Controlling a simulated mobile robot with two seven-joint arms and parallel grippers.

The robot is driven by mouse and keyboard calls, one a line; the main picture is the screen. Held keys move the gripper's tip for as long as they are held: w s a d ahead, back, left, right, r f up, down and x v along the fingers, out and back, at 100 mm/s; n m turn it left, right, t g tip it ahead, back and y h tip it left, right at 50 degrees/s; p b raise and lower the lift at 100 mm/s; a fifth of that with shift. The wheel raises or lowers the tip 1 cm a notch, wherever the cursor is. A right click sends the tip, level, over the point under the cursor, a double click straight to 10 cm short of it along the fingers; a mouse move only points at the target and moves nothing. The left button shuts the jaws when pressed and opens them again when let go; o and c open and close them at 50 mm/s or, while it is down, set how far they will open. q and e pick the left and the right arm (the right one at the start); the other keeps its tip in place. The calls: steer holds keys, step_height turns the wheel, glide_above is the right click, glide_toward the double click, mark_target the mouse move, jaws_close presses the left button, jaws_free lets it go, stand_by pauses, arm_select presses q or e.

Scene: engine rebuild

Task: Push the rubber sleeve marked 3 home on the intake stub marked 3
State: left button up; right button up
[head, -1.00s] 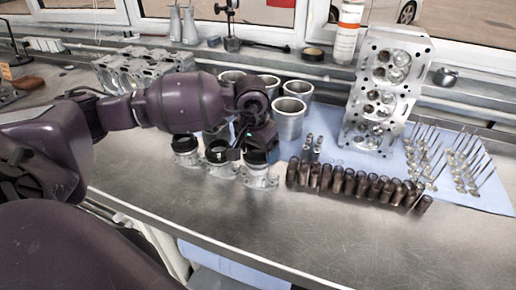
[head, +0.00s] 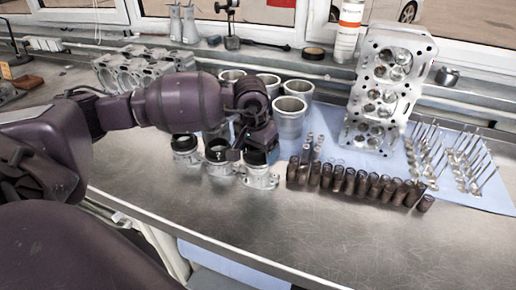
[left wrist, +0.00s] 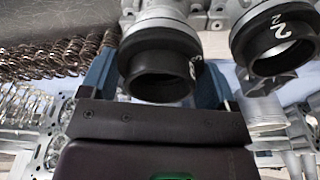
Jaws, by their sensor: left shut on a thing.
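The black rubber sleeve marked 3 (left wrist: 158,72) shows in the left wrist view, with a partly hidden white mark on its right side. It sits in line on the end of the silver intake stub (left wrist: 160,18); how far on, I cannot tell. In the head view this stub (head: 262,180) is the right one of three on the bench. My left gripper (head: 257,146) is over it. In the left wrist view the gripper (left wrist: 158,84) has its blue fingers on both sides of the sleeve, shut on it. My right gripper is out of view.
A second sleeve marked 2 (left wrist: 274,40) is on the neighbouring stub, close beside the gripper. Dark springs (head: 360,184) stand in rows to the right. Silver cylinder liners (head: 290,118) stand behind. The front of the bench (head: 330,240) is clear.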

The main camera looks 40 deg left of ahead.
arm_select(q)
steer(key=shift+f, duration=0.25)
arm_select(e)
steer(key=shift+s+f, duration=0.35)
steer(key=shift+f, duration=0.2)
arm_select(q)
steer(key=shift+f+b, duration=0.1)
steer(key=shift+b, duration=0.2)
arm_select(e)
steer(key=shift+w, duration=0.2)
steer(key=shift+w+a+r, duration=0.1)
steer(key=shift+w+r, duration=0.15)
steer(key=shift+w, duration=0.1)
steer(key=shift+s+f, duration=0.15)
arm_select(q)
steer(key=shift+f, duration=0.25)
steer(key=shift+f+b, duration=0.2)
steer(key=shift+b, duration=0.3)
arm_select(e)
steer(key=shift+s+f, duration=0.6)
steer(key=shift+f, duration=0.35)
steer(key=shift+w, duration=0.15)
